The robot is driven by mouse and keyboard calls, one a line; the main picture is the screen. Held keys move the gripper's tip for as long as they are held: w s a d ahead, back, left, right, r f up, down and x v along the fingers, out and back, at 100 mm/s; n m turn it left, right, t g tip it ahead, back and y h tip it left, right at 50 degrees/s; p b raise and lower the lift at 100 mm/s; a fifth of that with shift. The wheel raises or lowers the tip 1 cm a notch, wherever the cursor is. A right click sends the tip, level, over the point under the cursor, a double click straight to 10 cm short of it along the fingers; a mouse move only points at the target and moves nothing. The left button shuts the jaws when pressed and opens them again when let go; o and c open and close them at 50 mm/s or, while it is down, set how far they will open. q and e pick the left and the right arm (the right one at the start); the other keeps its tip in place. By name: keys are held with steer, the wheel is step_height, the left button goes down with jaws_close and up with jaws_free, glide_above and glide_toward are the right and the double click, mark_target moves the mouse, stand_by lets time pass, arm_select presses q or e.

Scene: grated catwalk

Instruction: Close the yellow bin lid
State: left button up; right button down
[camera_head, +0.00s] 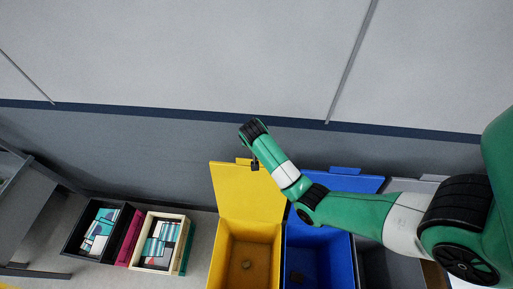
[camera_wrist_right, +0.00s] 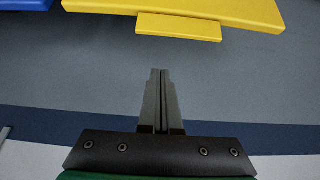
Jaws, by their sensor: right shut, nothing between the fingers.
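The yellow bin (camera_head: 246,255) stands open in the head view, with its yellow lid (camera_head: 247,192) raised up and back toward the wall. A small brown object lies inside the bin. My right gripper (camera_head: 255,165) is by the lid's upper edge, next to the small tab there. In the right wrist view the lid's edge (camera_wrist_right: 180,12) and its tab (camera_wrist_right: 178,27) are at the top, and my gripper (camera_wrist_right: 161,75) is shut and empty, its fingertips apart from the tab in the picture. My left gripper is in neither view.
A blue bin (camera_head: 318,258) with its lid raised stands right beside the yellow one, partly behind my arm. A grey bin (camera_head: 375,268) is further right. Boxes with pictures (camera_head: 160,243) sit on the floor at left. The grey wall (camera_head: 200,60) is close behind the lids.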

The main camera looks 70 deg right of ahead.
steer(key=s+b+x, duration=0.1)
steer(key=x, duration=0.7)
steer(key=a+p, duration=0.1)
steer(key=a, duration=0.1)
steer(key=a+r+p, duration=0.1)
steer(key=a, duration=0.1)
steer(key=shift+r, duration=0.25)
steer(key=shift+a, duration=0.1)
